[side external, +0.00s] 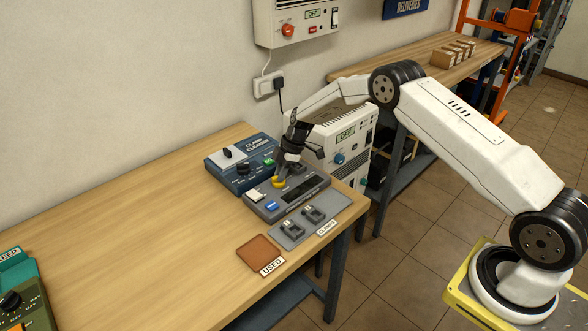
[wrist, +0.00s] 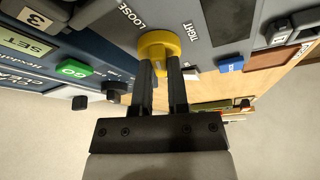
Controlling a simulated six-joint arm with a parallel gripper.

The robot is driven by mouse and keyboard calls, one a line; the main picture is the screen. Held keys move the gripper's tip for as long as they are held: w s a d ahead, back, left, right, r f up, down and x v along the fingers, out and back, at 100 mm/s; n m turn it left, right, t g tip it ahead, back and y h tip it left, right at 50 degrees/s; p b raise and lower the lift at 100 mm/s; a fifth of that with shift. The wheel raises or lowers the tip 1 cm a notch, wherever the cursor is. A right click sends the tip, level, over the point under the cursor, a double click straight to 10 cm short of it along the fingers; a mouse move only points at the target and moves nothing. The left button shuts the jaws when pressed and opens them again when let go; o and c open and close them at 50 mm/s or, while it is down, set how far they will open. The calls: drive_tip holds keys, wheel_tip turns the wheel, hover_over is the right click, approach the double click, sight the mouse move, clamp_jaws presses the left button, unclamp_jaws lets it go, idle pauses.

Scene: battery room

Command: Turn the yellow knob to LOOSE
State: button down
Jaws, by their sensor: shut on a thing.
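The yellow knob (wrist: 160,47) sits on a dark grey panel between the printed words LOOSE and TIGHT in the wrist view. It also shows in the side external view (side external: 278,183), on the grey device (side external: 297,200) at the table's right end. My gripper (wrist: 161,70) has its two black fingers on the knob, shut on its yellow grip. In the side external view my gripper (side external: 281,174) reaches down to the knob from above. The fingers hide part of the grip, and I cannot tell exactly which mark it points to.
A blue device (side external: 228,165) with a green button stands behind the grey device. A grey mat (side external: 290,238) with small holders and a brown pad (side external: 260,252) lie in front. A green device (side external: 18,290) stands at the lower left. The table's middle is clear.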

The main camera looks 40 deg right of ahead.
sight(288, 178)
drive_tip(key=n, duration=0.2)
drive_tip(key=n+g, duration=0.1)
drive_tip(key=n, duration=0.1)
drive_tip(key=shift+w+g, duration=0.15)
drive_tip(key=shift+g, duration=0.15)
drive_tip(key=c, duration=0.6)
unclamp_jaws()
drive_tip(key=shift+d+r, duration=0.1)
drive_tip(key=shift+v, duration=3.8)
